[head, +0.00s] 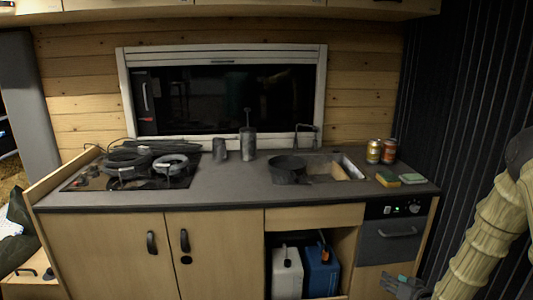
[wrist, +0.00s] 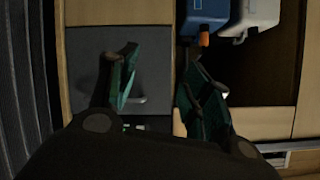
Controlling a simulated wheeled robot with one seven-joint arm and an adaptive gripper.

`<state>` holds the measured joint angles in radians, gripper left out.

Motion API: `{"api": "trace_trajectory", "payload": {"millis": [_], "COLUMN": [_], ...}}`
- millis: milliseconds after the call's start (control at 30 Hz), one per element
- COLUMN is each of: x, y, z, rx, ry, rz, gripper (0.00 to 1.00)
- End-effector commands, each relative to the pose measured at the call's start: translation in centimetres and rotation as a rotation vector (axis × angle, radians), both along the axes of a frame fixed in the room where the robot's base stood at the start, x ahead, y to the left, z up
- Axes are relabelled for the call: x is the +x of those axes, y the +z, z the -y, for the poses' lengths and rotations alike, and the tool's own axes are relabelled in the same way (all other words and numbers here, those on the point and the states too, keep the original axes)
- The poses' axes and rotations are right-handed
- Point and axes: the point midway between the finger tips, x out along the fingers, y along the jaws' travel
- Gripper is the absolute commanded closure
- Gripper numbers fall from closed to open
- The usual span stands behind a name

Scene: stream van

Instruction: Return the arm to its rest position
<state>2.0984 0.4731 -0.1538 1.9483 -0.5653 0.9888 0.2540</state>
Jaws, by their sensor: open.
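My arm (head: 488,235) comes down along the right edge of the head view, with pale ribbed links. My gripper (head: 402,287) shows at the bottom right of that view, low in front of the cabinet and below the grey drawer front. In the wrist view my gripper (wrist: 160,65) has its two dark green fingers spread apart with nothing between them. The fingers are seen against the grey drawer front (wrist: 85,50) and a wooden panel. The gripper's lower part is cut off by the head view's edge.
Below, an open compartment holds a white canister (head: 287,272) and a blue canister (head: 322,271). A dark ribbed wall (head: 460,90) stands at the right.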

Motion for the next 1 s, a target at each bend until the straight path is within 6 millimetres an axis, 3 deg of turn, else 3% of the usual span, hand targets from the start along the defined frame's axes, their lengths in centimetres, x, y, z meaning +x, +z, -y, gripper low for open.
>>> {"api": "trace_trajectory", "payload": {"millis": [33,200,367,500,800,900,1000], "x": [-1.9,-8.4,-15.8,-22.9,-38.7,-42.7,-45.3], "y": [-1.5,-6.4,-10.0,-12.1,-13.3,-13.0,-12.6], "z": [-2.0,-7.5,-12.0,-15.2,-20.0,-20.8,-21.4], "rx": [-0.004,-0.02,-0.043,-0.069,-0.14,-0.161,-0.174], "ry": [0.008,0.024,0.044,0.064,0.118,0.132,0.141], "rz": [-0.063,-0.258,-0.441,-0.603,-0.934,-1.015,-1.067], "gripper": [0.51,0.51,0.51,0.51,0.51,0.51,0.51]}}
